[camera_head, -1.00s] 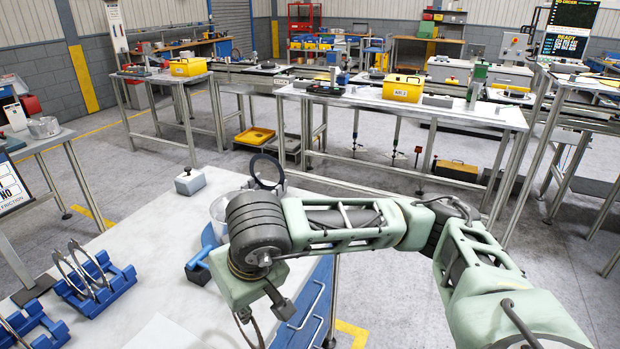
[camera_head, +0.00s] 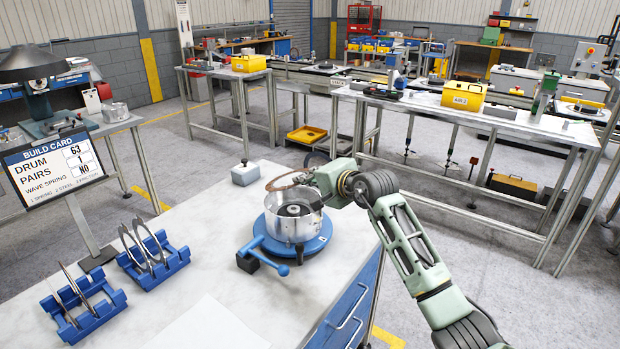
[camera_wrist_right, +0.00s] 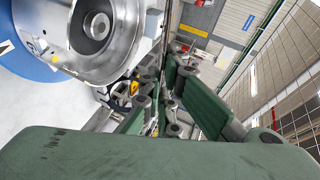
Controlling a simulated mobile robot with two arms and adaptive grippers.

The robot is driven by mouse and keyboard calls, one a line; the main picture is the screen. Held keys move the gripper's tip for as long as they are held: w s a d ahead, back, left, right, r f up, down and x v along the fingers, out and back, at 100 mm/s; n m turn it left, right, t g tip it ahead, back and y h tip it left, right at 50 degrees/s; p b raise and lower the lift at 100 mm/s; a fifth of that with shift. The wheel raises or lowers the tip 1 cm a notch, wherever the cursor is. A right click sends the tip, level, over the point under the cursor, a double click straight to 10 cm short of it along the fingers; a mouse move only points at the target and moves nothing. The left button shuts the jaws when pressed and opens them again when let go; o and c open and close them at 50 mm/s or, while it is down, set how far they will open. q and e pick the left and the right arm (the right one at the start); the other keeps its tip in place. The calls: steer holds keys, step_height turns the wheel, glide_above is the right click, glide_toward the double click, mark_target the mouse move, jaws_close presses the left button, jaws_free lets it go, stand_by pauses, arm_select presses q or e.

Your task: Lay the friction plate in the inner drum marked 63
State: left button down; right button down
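A brown friction plate (camera_head: 274,186), a thin ring, is tilted above the back rim of a silver drum (camera_head: 287,228). My right gripper (camera_head: 312,179) appears shut on the plate's right edge, at the drum's back right. In the right wrist view, the drum (camera_wrist_right: 100,62) is close beside the fingers, and a thin dark edge, likely the plate, runs up between them. The drum sits on a blue round fixture (camera_head: 318,241) with a handle. A dark hub shows inside the drum. I cannot read a 63 on it. My left gripper is not in view.
A build card (camera_head: 52,165) reads drum 63, pairs 1, wave spring no. Two blue racks (camera_head: 172,262) (camera_head: 72,327) holding thin plates stand at left. A grey block (camera_head: 245,175) lies behind the drum. White paper (camera_head: 212,328) lies in front. The bench between is clear.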

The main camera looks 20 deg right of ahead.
mark_target(294, 213)
steer(key=shift+f+b, duration=2.7)
steer(key=shift+f, duration=1.1)
steer(key=c, duration=1.9)
jaws_free()
steer(key=shift+o, duration=0.2)
steer(key=shift+f, duration=0.2)
steer(key=shift+f+b, duration=0.45)
steer(key=shift+b, duration=0.15)
steer(key=shift+d, duration=0.1)
